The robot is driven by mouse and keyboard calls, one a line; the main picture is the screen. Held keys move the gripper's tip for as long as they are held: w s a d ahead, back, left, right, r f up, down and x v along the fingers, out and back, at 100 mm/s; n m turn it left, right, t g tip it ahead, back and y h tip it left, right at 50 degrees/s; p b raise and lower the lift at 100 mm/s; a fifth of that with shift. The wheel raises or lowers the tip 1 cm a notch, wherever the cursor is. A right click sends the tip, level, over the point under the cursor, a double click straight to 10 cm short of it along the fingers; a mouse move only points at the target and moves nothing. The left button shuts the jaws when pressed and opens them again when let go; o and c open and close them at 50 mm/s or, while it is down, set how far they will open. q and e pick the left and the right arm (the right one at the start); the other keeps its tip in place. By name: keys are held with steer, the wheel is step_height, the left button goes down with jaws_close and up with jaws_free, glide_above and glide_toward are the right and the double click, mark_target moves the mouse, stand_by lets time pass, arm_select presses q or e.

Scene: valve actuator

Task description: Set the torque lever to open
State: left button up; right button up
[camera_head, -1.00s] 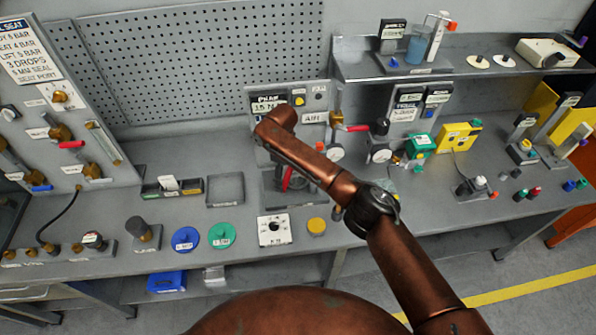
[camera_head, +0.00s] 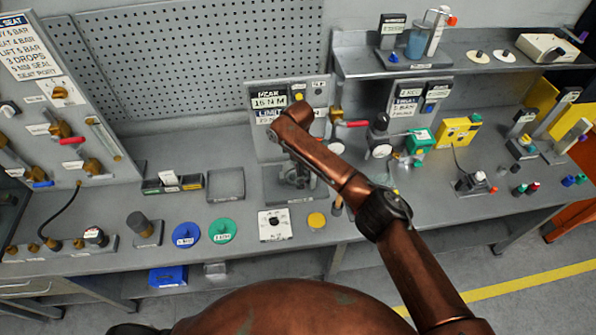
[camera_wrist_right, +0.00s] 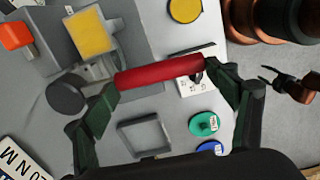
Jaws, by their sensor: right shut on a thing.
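The torque lever shows in the right wrist view as a red cylindrical handle (camera_wrist_right: 160,70). My right gripper (camera_wrist_right: 160,75) is shut on it, with one green-grey finger at each end of the handle. In the head view my copper right arm reaches to the test stand (camera_head: 262,92) under the panel with the peak readout, and the arm hides most of the lever and gripper. The lever's exact angle cannot be told there. My left gripper (camera_wrist_right: 266,77) shows small at the right of the right wrist view, its dark fingers apart and empty, away from the lever.
A square grey tray (camera_head: 226,184), a blue disc (camera_head: 186,235), a green disc (camera_head: 222,231), a white dial plate (camera_head: 271,228) and a yellow disc (camera_head: 317,220) lie on the bench around the stand. A gauge fitting with a red handle (camera_head: 352,124) stands right of the panel.

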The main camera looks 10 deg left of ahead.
arm_select(q)
steer(key=shift+s, duration=0.15)
arm_select(e)
steer(key=shift+s+f, duration=0.3)
steer(key=shift+f, duration=0.2)
steer(key=o, duration=1.4)
steer(key=shift+o, duration=1.4)
steer(key=shift+w, duration=0.2)
arm_select(q)
steer(key=shift+s, duration=0.2)
arm_select(e)
steer(key=shift+r, duration=0.1)
arm_select(q)
steer(key=shift+a, duration=0.1)
arm_select(e)
steer(key=shift+r, duration=0.1)
steer(key=shift+r, duration=0.1)
arm_select(q)
steer(key=shift+w, duration=0.1)
arm_select(e)
step_height(320, 180, up, 12)
